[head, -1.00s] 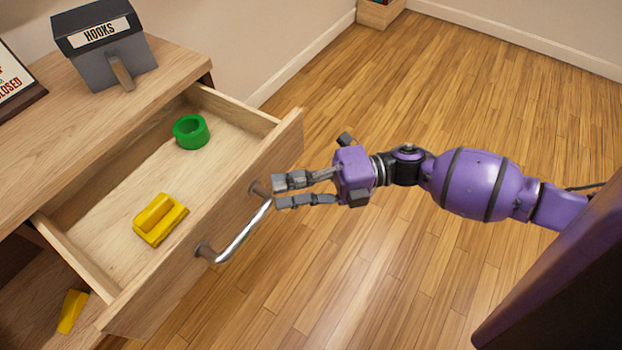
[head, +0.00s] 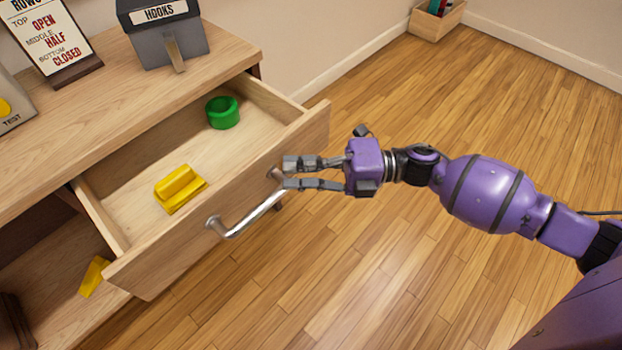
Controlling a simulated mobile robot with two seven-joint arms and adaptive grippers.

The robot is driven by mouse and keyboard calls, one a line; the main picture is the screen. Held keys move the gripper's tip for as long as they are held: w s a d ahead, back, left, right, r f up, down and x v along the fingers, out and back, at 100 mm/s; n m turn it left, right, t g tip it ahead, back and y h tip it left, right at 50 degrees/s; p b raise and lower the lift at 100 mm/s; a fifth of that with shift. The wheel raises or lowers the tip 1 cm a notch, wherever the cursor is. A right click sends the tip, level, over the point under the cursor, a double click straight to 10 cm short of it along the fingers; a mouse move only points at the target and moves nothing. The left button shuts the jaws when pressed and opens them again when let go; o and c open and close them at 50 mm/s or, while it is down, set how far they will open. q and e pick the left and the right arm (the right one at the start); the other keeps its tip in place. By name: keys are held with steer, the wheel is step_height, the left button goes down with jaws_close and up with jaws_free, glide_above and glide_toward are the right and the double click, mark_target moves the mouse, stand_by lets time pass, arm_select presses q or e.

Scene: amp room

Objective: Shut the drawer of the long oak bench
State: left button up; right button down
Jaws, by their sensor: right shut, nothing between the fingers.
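The wooden bench (head: 100,125) is at the left, and its drawer (head: 180,240) stands partly pulled out. A metal bar handle (head: 250,215) runs along the drawer front. Inside the drawer lie a green ring (head: 222,113) and a yellow block-like piece (head: 180,189). My right gripper (head: 287,174) is shut and empty, its fingertips at the drawer front by the handle's far right end. I cannot tell exactly whether they touch the front or the handle. My left gripper is not in view.
A grey box labelled HOOKS (head: 165,35) and a lettered sign (head: 52,42) stand on the bench top. A yellow wedge (head: 94,276) lies on a lower shelf. A wooden crate (head: 436,20) stands by the far wall. The floor right of the drawer is clear.

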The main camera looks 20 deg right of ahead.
steer(key=w+a+b, duration=0.1)
steer(key=w+a, duration=0.1)
steer(key=w, duration=0.2)
steer(key=w+a+b, duration=0.1)
steer(key=w+a, duration=0.2)
steer(key=w, duration=0.2)
steer(key=w+a+b, duration=0.2)
steer(key=w+a, duration=0.1)
steer(key=w, duration=0.1)
steer(key=shift+w+f, duration=0.1)
steer(key=shift+w, duration=0.3)
steer(key=w+a, duration=0.1)
steer(key=w+a+b, duration=0.1)
steer(key=w, duration=0.1)
steer(key=shift+w, duration=0.3)
steer(key=shift+w+a+b, duration=0.35)
steer(key=shift+w+a, duration=0.1)
steer(key=shift+w, duration=0.25)
steer(key=shift+w+r, duration=0.1)
steer(key=shift+r, duration=0.15)
steer(key=shift+d, duration=0.1)
